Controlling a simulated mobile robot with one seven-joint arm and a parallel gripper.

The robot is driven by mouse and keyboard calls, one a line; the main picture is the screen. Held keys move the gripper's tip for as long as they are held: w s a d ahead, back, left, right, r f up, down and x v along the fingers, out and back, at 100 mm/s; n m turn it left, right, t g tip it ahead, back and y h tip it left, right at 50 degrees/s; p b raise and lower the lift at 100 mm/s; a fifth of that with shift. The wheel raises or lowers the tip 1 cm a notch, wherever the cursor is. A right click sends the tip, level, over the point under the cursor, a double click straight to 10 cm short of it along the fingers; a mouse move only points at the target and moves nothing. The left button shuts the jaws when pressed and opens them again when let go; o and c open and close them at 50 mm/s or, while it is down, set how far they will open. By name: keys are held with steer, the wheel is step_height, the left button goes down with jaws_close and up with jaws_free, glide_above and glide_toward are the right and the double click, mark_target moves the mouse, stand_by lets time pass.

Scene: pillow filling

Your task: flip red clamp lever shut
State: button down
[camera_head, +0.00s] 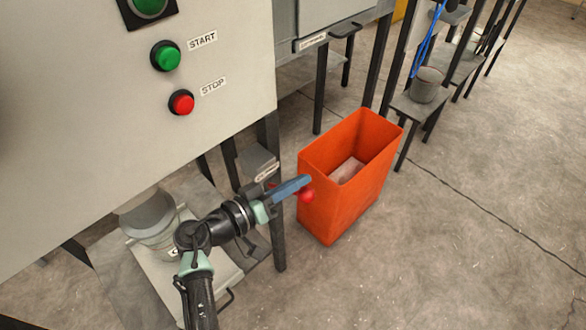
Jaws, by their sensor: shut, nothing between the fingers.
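The red clamp lever shows as a round red knob (306,196), just below and beside the tip of my gripper. A small patch of red also shows behind my gripper, near the machine's dark leg. The rest of the lever is hidden behind my gripper, so its angle cannot be told. My gripper (304,181) has blue-grey fingers pointing right. It is shut and holds nothing. Its tip overlaps the knob in the picture; whether they touch cannot be told.
An orange bin (345,210) with something pale inside stands just right of the knob. The machine's pale panel (110,120) has a green START button (168,56) and a red STOP button (182,102). A grey bucket (427,86) stands farther back. The floor at right is clear.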

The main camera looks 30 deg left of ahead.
steer(key=shift+f, duration=0.1)
stand_by(0.3)
steer(key=shift+s+d+f+m+b, duration=0.2)
steer(key=shift+d+f+m+b, duration=0.15)
steer(key=shift+b, duration=0.45)
steer(key=shift+f, duration=0.1)
steer(key=shift+s+d+f+m+b, duration=0.15)
steer(key=shift+d+f+m+b, duration=0.4)
steer(key=shift+b, duration=0.6)
steer(key=s+d+f+m+y+b, duration=0.1)
steer(key=f+m+b, duration=0.7)
steer(key=b, duration=1.5)
step_height(320, 180, down, 4)
steer(key=shift+d+f+t+y+b, duration=0.1)
steer(key=shift+d+t+y+b, duration=0.25)
steer(key=shift+d+y, duration=0.45)
steer(key=shift+s+d, duration=0.1)
steer(key=shift+d, duration=0.05)
